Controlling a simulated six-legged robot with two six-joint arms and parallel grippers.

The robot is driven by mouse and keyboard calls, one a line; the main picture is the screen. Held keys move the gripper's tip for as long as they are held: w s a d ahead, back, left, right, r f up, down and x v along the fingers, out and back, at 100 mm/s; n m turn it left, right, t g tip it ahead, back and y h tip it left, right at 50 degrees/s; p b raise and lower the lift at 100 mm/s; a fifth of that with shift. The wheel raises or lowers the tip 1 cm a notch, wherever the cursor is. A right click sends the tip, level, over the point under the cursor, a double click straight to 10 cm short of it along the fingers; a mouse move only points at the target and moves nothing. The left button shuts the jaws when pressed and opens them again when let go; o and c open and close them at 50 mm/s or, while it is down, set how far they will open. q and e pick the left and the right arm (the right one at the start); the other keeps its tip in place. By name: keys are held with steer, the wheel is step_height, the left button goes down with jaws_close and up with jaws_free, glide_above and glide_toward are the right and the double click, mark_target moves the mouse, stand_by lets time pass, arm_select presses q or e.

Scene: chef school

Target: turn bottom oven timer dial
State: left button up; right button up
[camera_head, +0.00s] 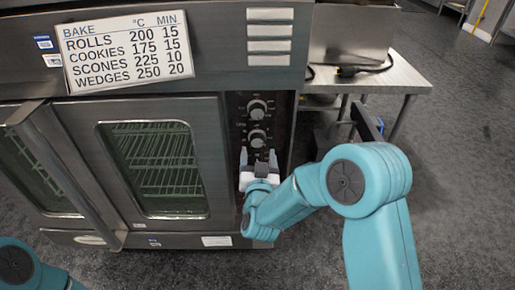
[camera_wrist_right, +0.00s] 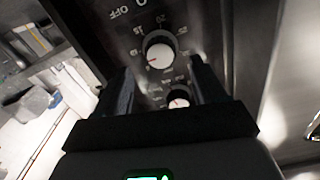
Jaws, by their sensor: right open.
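The oven's dark control panel (camera_head: 282,117) carries a column of dials. An upper dial (camera_head: 257,108) and another dial (camera_head: 257,138) show above my right gripper (camera_head: 258,158). The gripper is open, with its fingers pointing at the panel, and it hides the panel below. In the right wrist view the panel print is upside down. A second dial (camera_wrist_right: 179,100) shows closer to the gripper body. I cannot tell whether a finger touches a dial. My left gripper is out of view.
A bake chart (camera_head: 126,48) on the oven front lists rolls, cookies, scones and wedges with temperatures and minutes. The oven door (camera_head: 152,214) is shut, with a long handle (camera_head: 75,175) sticking out at left. A metal table (camera_head: 407,77) stands at right. Grey floor is clear at right.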

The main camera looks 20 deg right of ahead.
mark_target(257, 143)
steer(key=x, duration=0.4)
steer(key=shift+w, duration=0.1)
steer(key=c, duration=1.1)
steer(key=shift+o, duration=0.2)
steer(key=shift+n, duration=0.3)
